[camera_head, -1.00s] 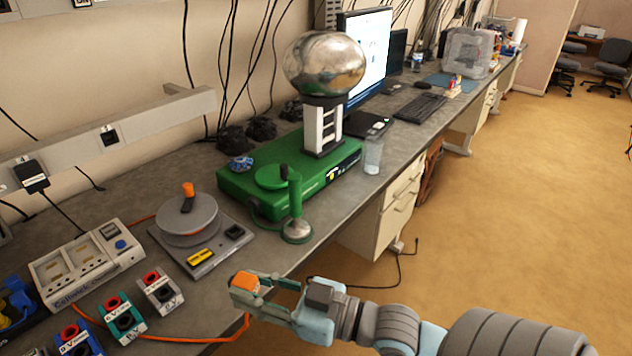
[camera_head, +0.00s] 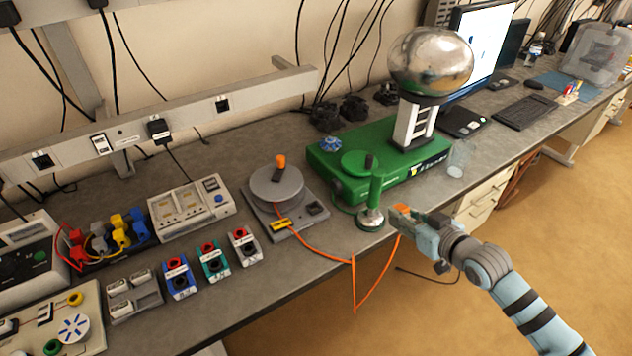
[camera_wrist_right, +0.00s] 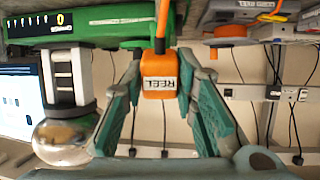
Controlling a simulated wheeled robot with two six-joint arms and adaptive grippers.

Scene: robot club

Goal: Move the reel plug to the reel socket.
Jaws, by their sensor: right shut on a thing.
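The reel plug (camera_head: 403,208) is a small orange block. In the wrist view its face reads REEL, and the plug (camera_wrist_right: 159,76) sits between the fingertips. My right gripper (camera_head: 401,213) is shut on it, just right of the green lever's round foot at the bench's front edge. An orange cable (camera_head: 372,286) runs from the plug, sags below the front edge and goes back to the reel (camera_head: 277,186). The reel is a grey disc with an orange-tipped crank on a grey base. A dark block (camera_head: 317,208) sits on the base's right corner; I cannot tell whether it is the socket.
A green machine (camera_head: 340,173) with a metal sphere (camera_head: 430,62) stands behind the gripper. A clear cup (camera_head: 458,160) stands near the front edge. Several coloured socket blocks (camera_head: 212,258) line the bench left of the reel. Bare bench (camera_head: 262,285) lies in front of them.

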